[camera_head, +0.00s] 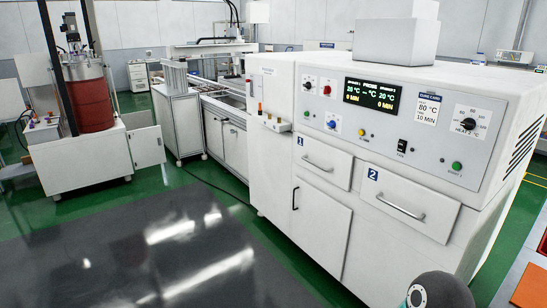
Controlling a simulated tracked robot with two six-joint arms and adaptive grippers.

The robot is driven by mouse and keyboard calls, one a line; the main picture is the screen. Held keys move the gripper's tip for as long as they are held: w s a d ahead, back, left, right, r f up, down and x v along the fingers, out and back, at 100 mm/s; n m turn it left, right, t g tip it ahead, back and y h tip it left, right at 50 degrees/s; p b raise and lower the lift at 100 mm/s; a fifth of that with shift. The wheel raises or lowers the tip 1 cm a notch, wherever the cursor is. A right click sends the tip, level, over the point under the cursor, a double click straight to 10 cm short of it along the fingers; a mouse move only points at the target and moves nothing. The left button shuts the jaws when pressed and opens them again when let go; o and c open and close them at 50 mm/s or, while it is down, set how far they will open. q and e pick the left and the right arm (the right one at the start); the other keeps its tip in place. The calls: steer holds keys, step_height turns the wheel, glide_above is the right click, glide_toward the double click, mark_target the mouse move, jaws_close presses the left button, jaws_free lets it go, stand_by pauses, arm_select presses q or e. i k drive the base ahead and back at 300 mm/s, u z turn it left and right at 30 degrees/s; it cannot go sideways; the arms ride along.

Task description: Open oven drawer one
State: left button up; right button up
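The white oven (393,148) stands at the right with its control panel above two drawers. Oven drawer one (324,163), marked with a blue "1" label, is the left drawer and looks closed, with a curved metal handle (317,163) across its front. Drawer two (410,205), marked "2", is to its right and also looks closed. A dark rounded part of my own arm shows at the bottom right edge. Neither gripper is in view.
A cabinet door (318,228) with a vertical handle is below drawer one. A dark, shiny surface (150,260) fills the lower left. A white conveyor bench (222,125) runs behind the oven's left side. A red drum (90,100) stands at far left. Green floor lies between.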

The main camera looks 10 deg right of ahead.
mark_target(334, 165)
steer(key=u, duration=0.1)
steer(key=i, duration=3.1)
steer(key=z, duration=0.6)
